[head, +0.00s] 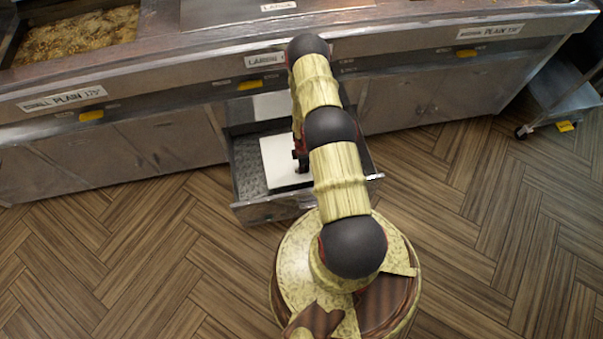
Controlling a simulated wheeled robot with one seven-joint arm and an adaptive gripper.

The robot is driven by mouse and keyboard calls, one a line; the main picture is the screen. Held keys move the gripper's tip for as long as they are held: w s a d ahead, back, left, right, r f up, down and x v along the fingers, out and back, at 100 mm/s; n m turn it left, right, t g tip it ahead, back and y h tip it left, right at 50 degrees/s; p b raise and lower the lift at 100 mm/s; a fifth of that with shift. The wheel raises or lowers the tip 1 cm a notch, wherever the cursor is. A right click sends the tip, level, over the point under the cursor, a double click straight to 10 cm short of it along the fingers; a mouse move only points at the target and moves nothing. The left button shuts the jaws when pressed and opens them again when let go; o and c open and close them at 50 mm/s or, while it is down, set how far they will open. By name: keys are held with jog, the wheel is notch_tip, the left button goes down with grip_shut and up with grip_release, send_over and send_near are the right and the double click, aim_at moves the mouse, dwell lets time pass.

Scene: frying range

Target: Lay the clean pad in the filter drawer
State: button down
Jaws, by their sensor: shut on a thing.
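The filter drawer (262,213) is pulled out from the middle of the frying range. A flat white pad (275,160) is inside the drawer's outline, over its front part, left of and beneath my gripper. My gripper (300,166) is low over the drawer and shut on the pad. My arm hides its fingertips in part, and the pad's right side. I cannot tell whether the pad touches the drawer floor. Grey textured drawer floor shows to the left of the pad.
Another pale flat piece (271,106) shows at the back of the drawer; I cannot tell what it is. The range front (160,145) runs across behind. A wheeled cart (560,95) stands at right. The wooden floor (120,250) is clear.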

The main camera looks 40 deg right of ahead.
notch_tip(320, 180, down, 7)
jog(key=b, duration=0.3)
jog(key=shift+f, duration=0.15)
jog(key=shift+f, duration=0.25)
jog(key=c, duration=1.9)
grip_release()
jog(key=shift+r, duration=0.1)
jog(key=shift+r, duration=0.1)
